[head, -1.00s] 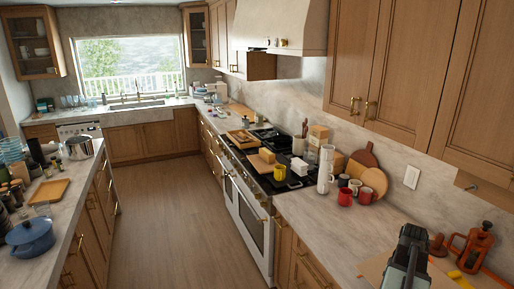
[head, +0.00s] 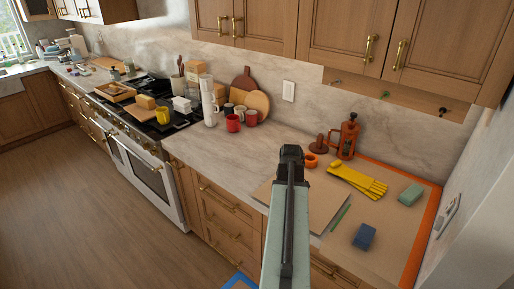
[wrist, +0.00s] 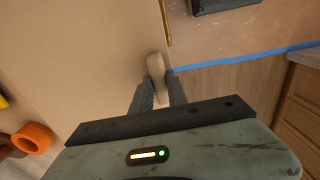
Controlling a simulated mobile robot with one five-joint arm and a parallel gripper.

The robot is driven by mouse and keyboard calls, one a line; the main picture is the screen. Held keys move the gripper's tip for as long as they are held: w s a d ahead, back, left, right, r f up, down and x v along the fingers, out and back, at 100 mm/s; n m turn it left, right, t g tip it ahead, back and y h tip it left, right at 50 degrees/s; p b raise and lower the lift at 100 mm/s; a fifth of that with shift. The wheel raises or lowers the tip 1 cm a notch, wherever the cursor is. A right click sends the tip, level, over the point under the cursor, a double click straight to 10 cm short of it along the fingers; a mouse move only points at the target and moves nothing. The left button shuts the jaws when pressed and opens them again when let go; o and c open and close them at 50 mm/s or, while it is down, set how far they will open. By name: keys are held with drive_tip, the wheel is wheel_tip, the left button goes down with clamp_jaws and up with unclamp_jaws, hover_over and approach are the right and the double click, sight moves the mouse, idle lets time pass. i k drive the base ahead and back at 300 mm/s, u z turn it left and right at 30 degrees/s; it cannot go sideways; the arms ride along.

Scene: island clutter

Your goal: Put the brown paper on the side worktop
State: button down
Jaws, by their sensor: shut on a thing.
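The brown paper (head: 262,190) is a plain tan sheet on the right stretch of the worktop, partly hidden behind my arm in the head view. In the wrist view it fills the left side as a large tan surface (wrist: 85,60). My gripper (wrist: 158,92) is at the sheet's right edge, its fingers shut on a small, pale, rounded tan piece (wrist: 156,66) there. That piece looks like part of the paper. In the head view my gripper (head: 291,152) is seen from behind, and its fingertips are hidden. I cannot tell whether the sheet is raised.
Yellow gloves (head: 358,182), a green sponge (head: 411,194), a blue block (head: 364,236), an orange ring (head: 310,160) and a red-brown press (head: 347,137) stand on the right. Orange tape (head: 425,225) edges that area. Mugs (head: 233,123) and a stove (head: 140,125) are left. Bare worktop (head: 215,155) lies between.

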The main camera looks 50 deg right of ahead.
sight(225, 155)
drive_tip(key=u, duration=0.15)
drive_tip(key=i, duration=1.65)
drive_tip(key=u, duration=1)
